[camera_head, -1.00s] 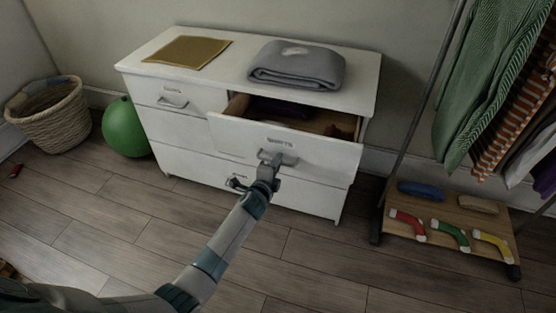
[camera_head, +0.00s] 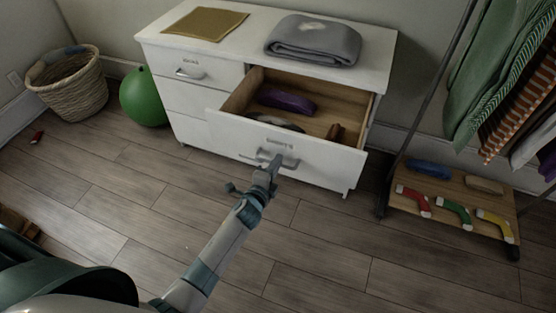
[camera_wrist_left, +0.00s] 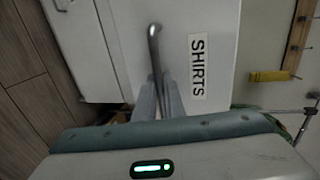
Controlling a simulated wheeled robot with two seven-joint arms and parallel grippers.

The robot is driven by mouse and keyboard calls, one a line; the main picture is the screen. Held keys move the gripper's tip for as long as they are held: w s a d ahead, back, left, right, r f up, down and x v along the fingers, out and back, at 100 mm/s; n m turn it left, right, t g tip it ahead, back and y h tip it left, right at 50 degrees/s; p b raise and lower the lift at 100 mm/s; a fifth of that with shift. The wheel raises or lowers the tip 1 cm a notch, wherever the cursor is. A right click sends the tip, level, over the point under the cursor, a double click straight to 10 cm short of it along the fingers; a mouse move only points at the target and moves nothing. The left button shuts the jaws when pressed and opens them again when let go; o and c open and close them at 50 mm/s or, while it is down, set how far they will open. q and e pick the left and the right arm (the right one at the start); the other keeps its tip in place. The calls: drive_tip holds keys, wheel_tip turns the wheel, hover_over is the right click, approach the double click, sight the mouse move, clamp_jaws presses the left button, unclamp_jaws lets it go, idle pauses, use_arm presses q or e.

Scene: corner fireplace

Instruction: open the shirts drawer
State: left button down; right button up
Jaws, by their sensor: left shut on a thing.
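The shirts drawer (camera_head: 240,128) is the upper right drawer of a white dresser (camera_head: 190,115). It stands pulled well out, with its wooden inside showing. A purple folded item (camera_head: 287,101), a dark grey item (camera_head: 275,122) and a small brown item (camera_head: 334,132) lie in it. My left gripper (camera_head: 273,165) is shut on the drawer's metal handle (camera_head: 290,162). In the left wrist view the fingers (camera_wrist_left: 160,98) meet the handle (camera_wrist_left: 154,45) beside the label SHIRTS (camera_wrist_left: 198,67). My right gripper is not in view.
A grey folded blanket (camera_head: 312,42) and a tan cloth (camera_head: 205,23) lie on the dresser top. A green ball (camera_head: 144,98) and a wicker basket (camera_head: 68,85) stand at left. A clothes rack with a wooden shelf (camera_head: 450,207) stands at right.

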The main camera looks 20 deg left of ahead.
use_arm(q)
drive_tip(key=c, duration=1.8)
unclamp_jaws()
drive_tip(key=shift+c, duration=0.2)
drive_tip(key=shift+s, duration=0.15)
drive_tip(key=v, duration=1.7)
drive_tip(key=shift+b, duration=0.4)
drive_tip(key=s+d+f+n+g, duration=0.1)
drive_tip(key=s+f+n+g, duration=0.2)
drive_tip(key=f, duration=0.9)
drive_tip(key=s+d+f+n+g, duration=0.1)
drive_tip(key=s+f+n+g, duration=0.2)
drive_tip(key=s+f+n, duration=0.4)
drive_tip(key=s+d+f+n+g, duration=0.2)
drive_tip(key=s+f+n, duration=0.4)
drive_tip(key=s+f, duration=0.5)
wheel_tip(320, 180, down, 7)
drive_tip(key=shift+s+r+g+h, duration=0.15)
drive_tip(key=shift+g+h, duration=0.25)
drive_tip(key=shift+g, duration=0.5)
